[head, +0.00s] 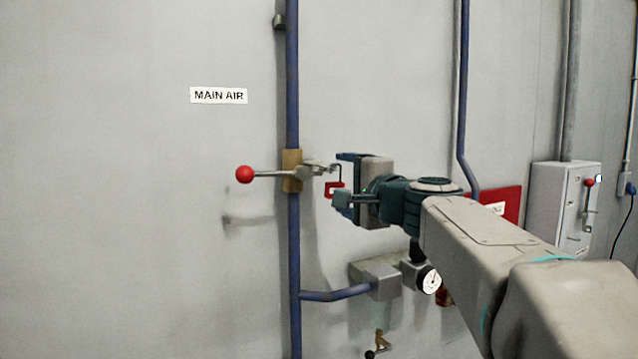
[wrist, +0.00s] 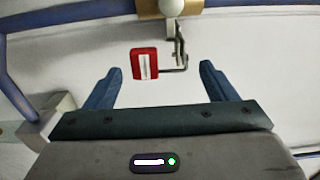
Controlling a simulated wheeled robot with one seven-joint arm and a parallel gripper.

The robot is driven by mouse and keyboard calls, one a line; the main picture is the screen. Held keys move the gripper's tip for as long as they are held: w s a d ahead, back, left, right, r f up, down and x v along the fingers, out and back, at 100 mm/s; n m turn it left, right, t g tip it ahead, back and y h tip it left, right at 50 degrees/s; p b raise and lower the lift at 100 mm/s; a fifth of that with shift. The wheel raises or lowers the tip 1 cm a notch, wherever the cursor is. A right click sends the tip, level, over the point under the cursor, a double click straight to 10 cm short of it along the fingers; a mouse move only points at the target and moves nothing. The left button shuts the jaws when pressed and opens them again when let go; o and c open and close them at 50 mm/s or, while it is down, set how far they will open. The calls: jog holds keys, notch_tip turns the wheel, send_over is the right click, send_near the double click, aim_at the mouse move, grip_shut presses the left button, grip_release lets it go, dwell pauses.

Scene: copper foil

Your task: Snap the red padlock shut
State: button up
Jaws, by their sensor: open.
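The red padlock (head: 334,188) hangs by its thin shackle from the metal hasp (head: 318,170) beside the brass valve body (head: 292,171) on the blue pipe. In the wrist view the red padlock (wrist: 144,63) shows a white label, and its shackle runs right to the hasp (wrist: 179,45). My gripper (head: 343,178) is open at the padlock, coming from the right. In the wrist view the padlock lies between and a little beyond the blue fingertips of my gripper (wrist: 160,72). I see no contact. Whether the shackle is latched is too small to tell.
A lever with a red ball (head: 244,174) sticks out left of the valve. Blue vertical pipe (head: 292,80) runs along the wall. A gauge (head: 429,280) and a grey fitting (head: 376,279) sit below. A grey switch box (head: 560,205) is at right.

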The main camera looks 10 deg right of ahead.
jog(key=shift+b+x, duration=0.35)
jog(key=shift+x, duration=1.85)
